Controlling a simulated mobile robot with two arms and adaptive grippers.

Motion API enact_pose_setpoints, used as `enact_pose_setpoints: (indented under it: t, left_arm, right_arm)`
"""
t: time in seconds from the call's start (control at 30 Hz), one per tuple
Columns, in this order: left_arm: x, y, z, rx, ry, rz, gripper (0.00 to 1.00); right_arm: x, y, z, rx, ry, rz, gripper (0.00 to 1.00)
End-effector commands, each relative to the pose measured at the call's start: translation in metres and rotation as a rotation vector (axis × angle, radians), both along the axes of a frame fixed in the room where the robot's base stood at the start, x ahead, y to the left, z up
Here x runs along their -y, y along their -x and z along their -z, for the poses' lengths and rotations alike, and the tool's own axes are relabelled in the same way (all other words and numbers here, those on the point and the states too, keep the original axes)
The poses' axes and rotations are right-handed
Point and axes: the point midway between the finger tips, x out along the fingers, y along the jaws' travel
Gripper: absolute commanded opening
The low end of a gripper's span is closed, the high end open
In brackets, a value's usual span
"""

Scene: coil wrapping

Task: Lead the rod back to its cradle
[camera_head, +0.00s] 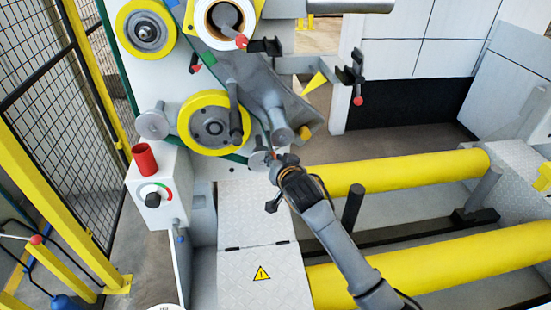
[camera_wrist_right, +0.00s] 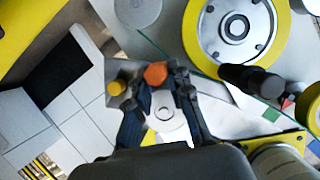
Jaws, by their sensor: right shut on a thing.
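My right gripper (camera_head: 274,170) is at the lower front of the machine, just below the grey roller ends. In the right wrist view its two dark fingers (camera_wrist_right: 168,84) are closed about a small part with an orange-red end (camera_wrist_right: 156,74). I take this part to be the rod's end; the rest of the rod is hidden or cannot be made out. Two black brackets, one at the upper middle (camera_head: 265,46) and one farther right (camera_head: 350,73), stand above the gripper; I cannot tell whether they are the cradle. My left gripper is out of view.
A yellow-rimmed wheel (camera_head: 209,122) with a dark handle (camera_head: 234,112) is close to my right gripper, up and left. A red-topped control box (camera_head: 153,185) stands left. Yellow rollers (camera_head: 410,172) lie to the right. A mesh fence (camera_head: 45,110) bounds the left side.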

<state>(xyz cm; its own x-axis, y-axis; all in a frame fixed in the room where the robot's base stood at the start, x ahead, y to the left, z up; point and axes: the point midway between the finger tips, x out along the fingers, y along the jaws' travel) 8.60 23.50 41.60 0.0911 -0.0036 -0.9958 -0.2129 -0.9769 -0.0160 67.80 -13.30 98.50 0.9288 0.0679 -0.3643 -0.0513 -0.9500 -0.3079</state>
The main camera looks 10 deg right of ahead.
Motion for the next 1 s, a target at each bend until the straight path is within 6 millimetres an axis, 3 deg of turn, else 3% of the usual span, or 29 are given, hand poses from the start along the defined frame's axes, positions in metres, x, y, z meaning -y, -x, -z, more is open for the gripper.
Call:
enact_pose_setpoints:
  t: [0.33, 1.0]
  left_arm:
    - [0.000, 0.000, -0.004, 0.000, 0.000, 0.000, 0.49]
    - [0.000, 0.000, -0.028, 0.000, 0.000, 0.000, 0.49]
  right_arm:
    - [-0.003, 0.000, -0.005, 0.002, 0.000, 0.000, 0.00]
    - [-0.033, -0.002, -0.033, 0.001, 0.000, -0.001, 0.00]
